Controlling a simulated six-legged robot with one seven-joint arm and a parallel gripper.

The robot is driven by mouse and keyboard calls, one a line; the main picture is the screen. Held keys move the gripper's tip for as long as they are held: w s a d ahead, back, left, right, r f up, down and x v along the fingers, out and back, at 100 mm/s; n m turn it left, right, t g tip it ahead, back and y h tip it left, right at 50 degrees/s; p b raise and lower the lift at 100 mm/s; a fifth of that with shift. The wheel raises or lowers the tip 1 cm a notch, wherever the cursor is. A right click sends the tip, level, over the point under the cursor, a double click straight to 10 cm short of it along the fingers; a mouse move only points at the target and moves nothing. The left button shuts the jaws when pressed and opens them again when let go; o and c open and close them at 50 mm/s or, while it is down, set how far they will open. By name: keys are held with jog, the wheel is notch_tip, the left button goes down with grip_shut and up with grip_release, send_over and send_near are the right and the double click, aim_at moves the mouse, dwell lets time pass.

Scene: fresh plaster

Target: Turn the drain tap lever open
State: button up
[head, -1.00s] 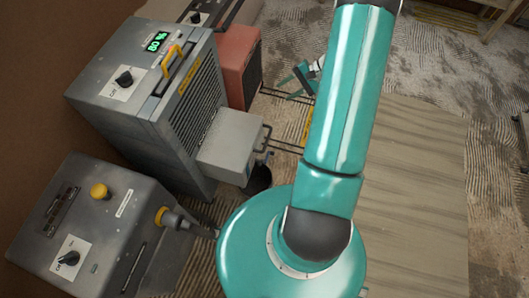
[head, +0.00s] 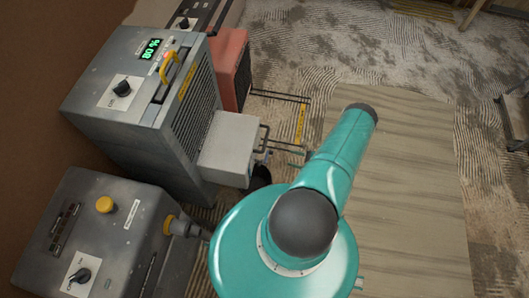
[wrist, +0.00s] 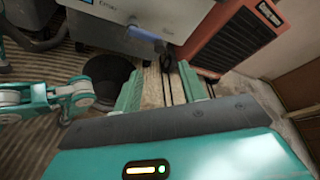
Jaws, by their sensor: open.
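The grey drain box (head: 230,140) juts from the side of a large grey machine, and its label shows in the wrist view (wrist: 107,8). A blue-tinted part (wrist: 145,35), which looks like the drain tap lever, sits at the box's lower edge. A dark bent handle (wrist: 165,62) shows just beyond my fingers. My gripper (wrist: 160,82) is open and empty, its teal fingers pointing toward the tap area, apart from the lever as far as I can see. In the head view my arm hides most of the gripper.
A black bucket (wrist: 107,78) stands on the floor below the box, left of my fingers. A red unit (wrist: 240,38) stands to the right. A second grey control box (head: 95,235) with a yellow knob is at lower left.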

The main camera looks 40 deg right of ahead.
aim_at(268, 151)
jog(key=x, duration=1.4)
jog(key=shift+s, duration=0.1)
jog(key=shift+c, duration=0.4)
jog(key=c, duration=0.8)
